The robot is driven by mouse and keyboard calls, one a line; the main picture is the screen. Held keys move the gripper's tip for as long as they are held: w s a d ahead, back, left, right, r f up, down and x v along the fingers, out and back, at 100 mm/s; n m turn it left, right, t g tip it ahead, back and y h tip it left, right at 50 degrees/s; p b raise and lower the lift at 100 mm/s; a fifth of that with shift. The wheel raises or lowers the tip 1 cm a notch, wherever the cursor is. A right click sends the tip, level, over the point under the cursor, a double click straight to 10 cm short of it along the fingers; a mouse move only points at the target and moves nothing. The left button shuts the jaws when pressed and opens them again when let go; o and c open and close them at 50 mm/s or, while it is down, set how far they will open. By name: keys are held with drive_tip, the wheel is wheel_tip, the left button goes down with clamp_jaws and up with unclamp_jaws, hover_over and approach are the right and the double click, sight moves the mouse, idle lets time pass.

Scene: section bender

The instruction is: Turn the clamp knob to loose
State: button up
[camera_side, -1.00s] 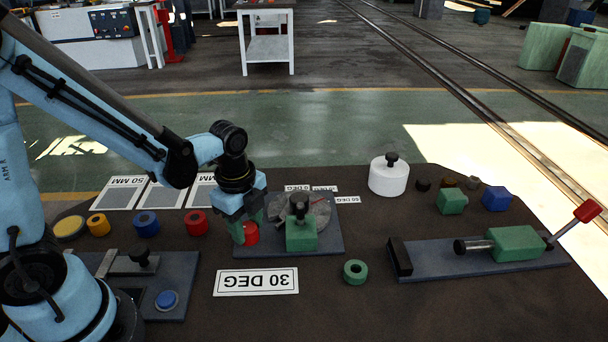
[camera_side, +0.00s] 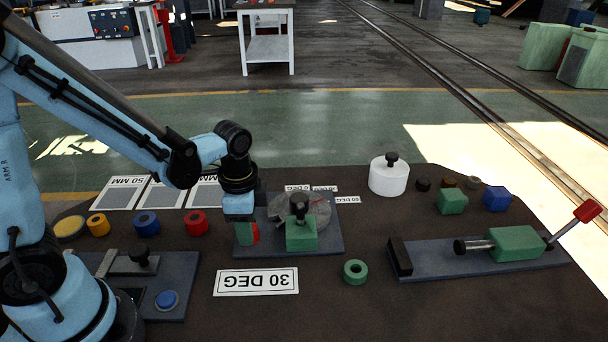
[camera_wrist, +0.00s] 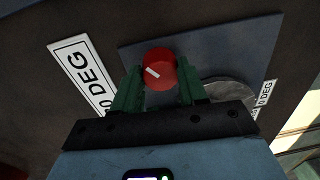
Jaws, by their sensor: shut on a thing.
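The red clamp knob (camera_side: 256,233) stands at the left part of the blue-grey bender plate (camera_side: 333,245), partly hidden by a green finger. In the wrist view the knob (camera_wrist: 160,64) sits between the two green fingers, with a white pointer line running diagonally across its top. My gripper (camera_side: 248,234) points down and is shut on the knob; its fingers also show in the wrist view (camera_wrist: 159,88). The round grey dial (camera_side: 317,211) lies to the knob's right, with a green block (camera_side: 302,236) and a dark-topped post at its front.
A "30 DEG" card (camera_side: 256,282) lies in front of the plate. A green ring (camera_side: 355,272) lies to its right. A clamp fixture with a red-handled lever (camera_side: 586,211) is at the right. Red (camera_side: 196,223) and blue (camera_side: 146,225) rings stand to the left.

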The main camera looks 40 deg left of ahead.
drive_tip(key=n, duration=0.5)
drive_tip(key=shift+n, duration=0.3)
drive_tip(key=n, duration=0.4)
drive_tip(key=shift+w+n, duration=0.1)
drive_tip(key=shift+n, duration=0.3)
drive_tip(key=o, duration=1.1)
drive_tip(key=shift+c, duration=0.2)
wheel_tip(320, 180, up, 12)
drive_tip(key=shift+d, duration=0.35)
